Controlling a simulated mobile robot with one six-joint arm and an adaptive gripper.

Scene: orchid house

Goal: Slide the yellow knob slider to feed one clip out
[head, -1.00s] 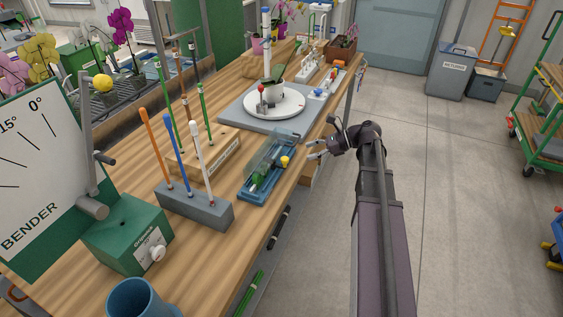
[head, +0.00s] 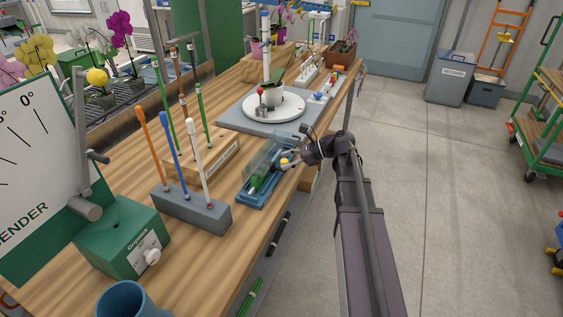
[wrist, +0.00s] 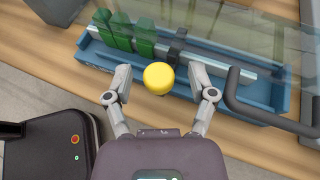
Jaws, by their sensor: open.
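The clip dispenser is a blue tray (head: 247,199) with a clear cover, on the bench near its right edge. In the wrist view the blue tray (wrist: 101,54) holds several green clips (wrist: 121,31) in a row, with a dark slider piece on a metal rail to their right. My gripper (wrist: 161,83) is open, one finger on each side of the knob, with visible gaps. In the head view my gripper (head: 290,163) is at the knob, partly hiding it.
A grey block (head: 215,215) with orange, blue and white sticks stands left of the dispenser. A round white turntable (head: 290,108) stands behind it. A dark curved handle (wrist: 232,90) lies close to my right finger.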

